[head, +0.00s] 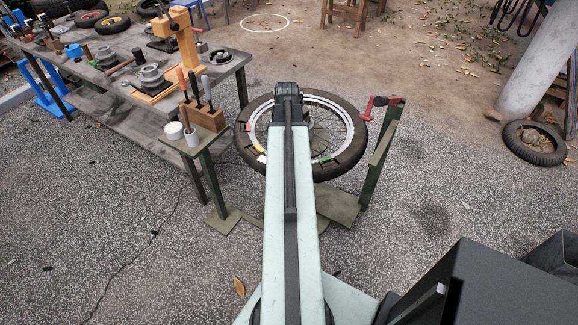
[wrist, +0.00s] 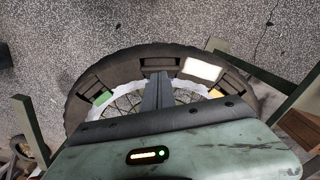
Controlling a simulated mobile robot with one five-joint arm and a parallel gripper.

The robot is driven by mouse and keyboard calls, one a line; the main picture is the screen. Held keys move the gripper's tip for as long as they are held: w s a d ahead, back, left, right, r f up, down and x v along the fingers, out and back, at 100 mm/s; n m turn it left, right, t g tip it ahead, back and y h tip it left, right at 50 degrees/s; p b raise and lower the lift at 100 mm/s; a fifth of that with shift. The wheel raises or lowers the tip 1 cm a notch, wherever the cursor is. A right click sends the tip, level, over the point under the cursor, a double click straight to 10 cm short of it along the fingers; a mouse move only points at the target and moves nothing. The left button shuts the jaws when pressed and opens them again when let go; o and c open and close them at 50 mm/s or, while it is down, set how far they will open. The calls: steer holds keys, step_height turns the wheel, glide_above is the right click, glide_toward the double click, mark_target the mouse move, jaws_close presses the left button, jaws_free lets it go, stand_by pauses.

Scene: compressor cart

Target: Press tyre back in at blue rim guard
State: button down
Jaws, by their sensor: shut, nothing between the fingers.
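The wheel, with a black tyre (head: 357,132) and a pale rim with thin spokes, lies on a green stand. The tyre also fills the middle of the wrist view (wrist: 85,85). A green rim guard (head: 325,159) shows at the near right of the rim and also in the wrist view (wrist: 103,97). A yellow-orange guard (head: 259,149) is at the left. I cannot make out a blue guard; my arm hides part of the wheel. My gripper (wrist: 157,78) is shut and empty over the rim and tyre edge; contact is unclear.
A red-handled clamp (head: 380,102) stands on the stand's right post. A small side shelf (head: 192,140) with a white cup and a wooden tool block is at left. A cluttered workbench (head: 110,85) stands behind it.

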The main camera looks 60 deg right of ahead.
steer(key=shift+f, duration=0.15)
steer(key=shift+f+b, duration=0.5)
steer(key=shift+b, duration=0.1)
